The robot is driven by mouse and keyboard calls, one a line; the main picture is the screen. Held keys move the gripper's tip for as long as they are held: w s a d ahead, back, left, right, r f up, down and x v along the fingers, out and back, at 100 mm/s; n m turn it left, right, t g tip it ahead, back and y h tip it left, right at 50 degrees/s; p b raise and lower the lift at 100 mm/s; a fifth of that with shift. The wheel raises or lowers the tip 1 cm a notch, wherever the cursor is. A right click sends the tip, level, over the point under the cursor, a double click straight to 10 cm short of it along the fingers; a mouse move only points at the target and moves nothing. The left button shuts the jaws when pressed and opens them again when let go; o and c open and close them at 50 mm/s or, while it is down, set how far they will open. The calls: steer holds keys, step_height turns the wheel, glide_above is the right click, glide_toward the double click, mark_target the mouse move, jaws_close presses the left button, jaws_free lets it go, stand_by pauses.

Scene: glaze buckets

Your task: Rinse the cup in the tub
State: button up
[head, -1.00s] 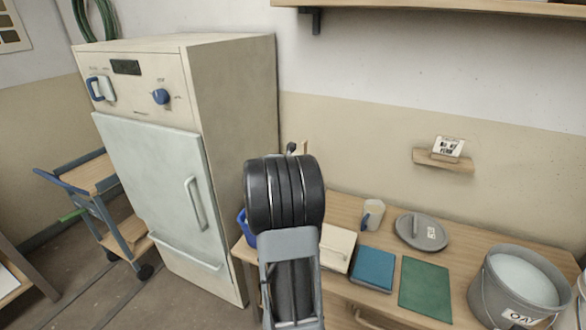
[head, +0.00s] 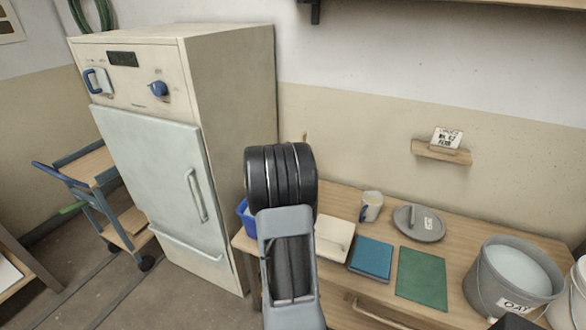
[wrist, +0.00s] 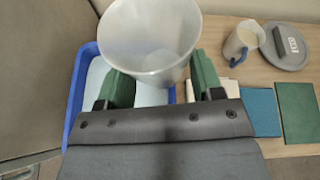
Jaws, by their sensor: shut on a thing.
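My gripper (wrist: 163,82) has green fingers and is shut on a pale translucent cup (wrist: 150,38) in the wrist view. The cup's open rim faces the camera. The blue tub (wrist: 77,100) lies beneath and beyond the cup, with a pale, bluish-white inside that may be water. The cup overlaps the tub in this view; how high it is above it, or whether it touches, I cannot tell. In the head view the tub (head: 246,218) shows as a blue corner at the left end of the bench, mostly behind my arm. My gripper and the cup are hidden there.
A jug with a blue handle (head: 371,206), a grey lid (head: 418,224), a cream box (head: 333,238), a blue tile (head: 372,257) and a green tile (head: 422,272) lie on the wooden bench. A grey bucket (head: 482,285) stands right. A tall cream cabinet (head: 235,130) flanks the bench's left.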

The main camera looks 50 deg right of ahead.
steer(key=shift+s+d+r+n+g+h+p, duration=0.1)
steer(key=shift+s+r+n+g+h+p, duration=0.4)
steer(key=shift+p, duration=1)
steer(key=shift+s+d+n+g+y+p, duration=0.1)
steer(key=shift+n+g+p, duration=0.1)
steer(key=shift+n+p, duration=0.95)
steer(key=n+g+h+p, duration=0.1)
steer(key=n+p, duration=0.1)
steer(key=n, duration=0.1)
steer(key=f+n+g+h+p, duration=0.1)
steer(key=n+h+p, duration=0.1)
steer(key=n+p, duration=0.1)
steer(key=shift+w+f+n+g, duration=0.1)
steer(key=shift+f+n+g, duration=0.05)
steer(key=shift+n+g, duration=0.35)
steer(key=n+h, duration=0.1)
steer(key=w+n, duration=0.1)
steer(key=n, duration=0.1)
steer(key=r+n+h, duration=0.1)
steer(key=n, duration=0.1)
steer(key=shift+w+a+t+h+p, duration=0.25)
steer(key=shift+a+t+h+p, duration=0.05)
